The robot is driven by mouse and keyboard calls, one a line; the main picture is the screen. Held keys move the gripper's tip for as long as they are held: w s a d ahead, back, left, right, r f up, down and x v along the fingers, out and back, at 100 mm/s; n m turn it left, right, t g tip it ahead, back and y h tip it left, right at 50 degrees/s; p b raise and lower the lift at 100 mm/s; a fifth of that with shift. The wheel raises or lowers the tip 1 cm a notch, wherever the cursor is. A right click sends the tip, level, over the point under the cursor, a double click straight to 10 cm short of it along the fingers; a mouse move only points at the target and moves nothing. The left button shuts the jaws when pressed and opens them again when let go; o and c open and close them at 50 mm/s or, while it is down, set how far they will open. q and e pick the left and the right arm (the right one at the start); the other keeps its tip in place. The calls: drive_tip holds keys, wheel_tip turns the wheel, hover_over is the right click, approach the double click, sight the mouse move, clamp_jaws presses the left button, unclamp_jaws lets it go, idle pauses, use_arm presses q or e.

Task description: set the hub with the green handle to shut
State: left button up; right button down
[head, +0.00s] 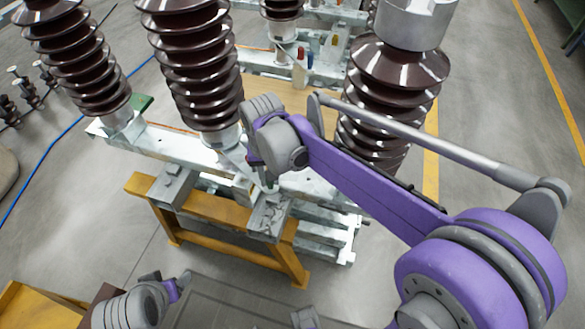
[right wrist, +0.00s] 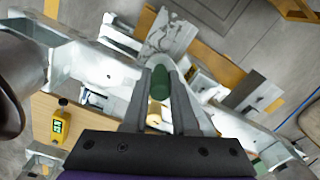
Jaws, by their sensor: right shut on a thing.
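A dark green cylindrical handle (right wrist: 160,84) stands between the two grey fingers of my right gripper (right wrist: 160,92) in the right wrist view. The fingers are shut on it, near their tips. Pale metal parts lie just beyond the handle; which of them is its hub, and its setting, I cannot tell. In the head view my right arm reaches in from the right to the steel frame below the insulators. There its wrist hides the handle and most of the gripper.
Tall brown ribbed insulators (head: 195,70) stand on a galvanized steel beam (head: 165,148) close to my right wrist. A yellow-brown stand (head: 215,222) carries the frame. A small yellow device (right wrist: 60,122) lies on a wooden surface in the right wrist view. Grey floor is open at the right.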

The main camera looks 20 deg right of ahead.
drive_tip(key=shift+m, duration=0.8)
drive_tip(key=shift+s+a, duration=0.25)
drive_tip(key=shift+a, duration=0.7)
drive_tip(key=shift+s+a, duration=0.25)
drive_tip(key=shift+a, duration=0.7)
drive_tip(key=shift+s+a, duration=0.25)
drive_tip(key=shift+a, duration=0.7)
drive_tip(key=c, duration=1.1)
unclamp_jaws()
drive_tip(key=o, duration=0.4)
drive_tip(key=shift+w+a, duration=0.1)
drive_tip(key=shift+a, duration=0.05)
wheel_tip(320, 180, up, 11)
drive_tip(key=shift+p, duration=0.45)
drive_tip(key=shift+f, duration=0.1)
